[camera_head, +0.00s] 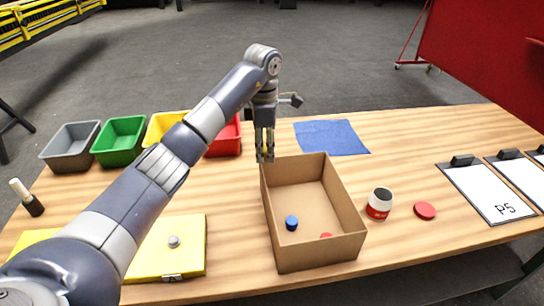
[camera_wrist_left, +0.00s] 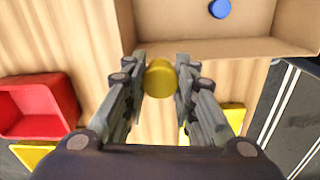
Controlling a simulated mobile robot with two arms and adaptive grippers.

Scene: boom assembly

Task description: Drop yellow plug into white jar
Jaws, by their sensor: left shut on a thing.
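My left gripper (camera_head: 265,158) hangs pointing down by the back left corner of the cardboard box. In the left wrist view, its fingers (camera_wrist_left: 160,85) are shut on a round yellow plug (camera_wrist_left: 160,77). In the head view the plug is hard to tell from the fingertips. The white jar (camera_head: 379,204), with a red label and a dark open top, stands upright on the table to the right of the box, well apart from the gripper. My right gripper is not in view.
The cardboard box (camera_head: 349,207) holds a blue plug (camera_head: 291,222) and a red one (camera_head: 326,235). A red lid (camera_head: 425,210) lies right of the jar. Clipboards (camera_head: 490,195) lie at the right, a blue cloth (camera_head: 331,137) behind the box. Coloured bins, including a green one (camera_head: 119,141), stand at back left.

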